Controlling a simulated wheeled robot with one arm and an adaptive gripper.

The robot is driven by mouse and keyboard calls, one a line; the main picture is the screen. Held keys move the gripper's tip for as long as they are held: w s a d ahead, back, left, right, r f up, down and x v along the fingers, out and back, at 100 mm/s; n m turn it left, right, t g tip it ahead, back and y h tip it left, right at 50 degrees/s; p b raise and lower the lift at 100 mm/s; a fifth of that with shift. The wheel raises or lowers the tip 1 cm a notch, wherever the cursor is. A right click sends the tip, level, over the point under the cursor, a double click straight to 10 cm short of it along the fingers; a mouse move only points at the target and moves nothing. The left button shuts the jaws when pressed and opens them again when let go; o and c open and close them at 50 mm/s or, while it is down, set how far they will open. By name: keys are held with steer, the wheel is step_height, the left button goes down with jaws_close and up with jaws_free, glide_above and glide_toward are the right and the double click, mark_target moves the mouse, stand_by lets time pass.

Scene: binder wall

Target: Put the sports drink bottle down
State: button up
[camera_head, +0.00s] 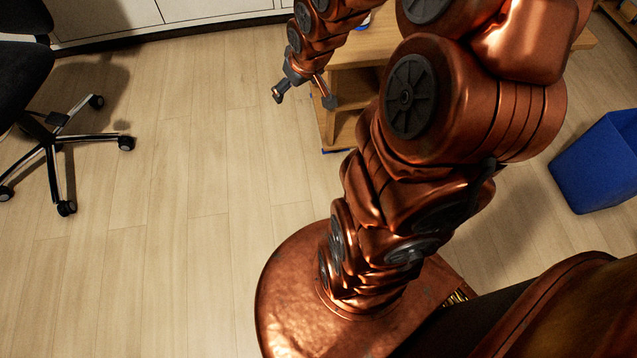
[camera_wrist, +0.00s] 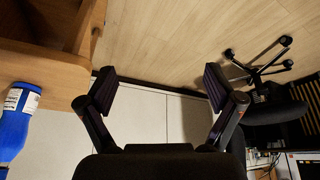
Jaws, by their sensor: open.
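The sports drink bottle (camera_wrist: 14,130) is blue with a white label and a dark cap. In the head view my gripper (camera_head: 303,98) hangs open over the floor at the left side of the wood unit (camera_head: 352,58). A small blue and white bit (camera_head: 364,22) shows behind my arm there; I cannot tell surely whether it is the bottle.
A black office chair (camera_head: 50,140) with a wheeled base stands at the left. A blue bin (camera_head: 597,165) stands at the right. White cabinets (camera_head: 105,18) line the back. The wood floor between chair and unit is clear.

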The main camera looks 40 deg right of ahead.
steer(key=s+a+r+g, duration=0.2)
steer(key=s+a, duration=0.3)
steer(key=s, duration=0.4)
steer(key=s+a+r+g, duration=0.2)
steer(key=s+a, duration=0.3)
steer(key=s, duration=0.4)
steer(key=s+a+r+g, duration=0.3)
steer(key=s+a+g, duration=0.1)
steer(key=s, duration=0.5)
steer(key=shift+a+g+y, duration=0.3)
steer(key=shift+a, duration=0.15)
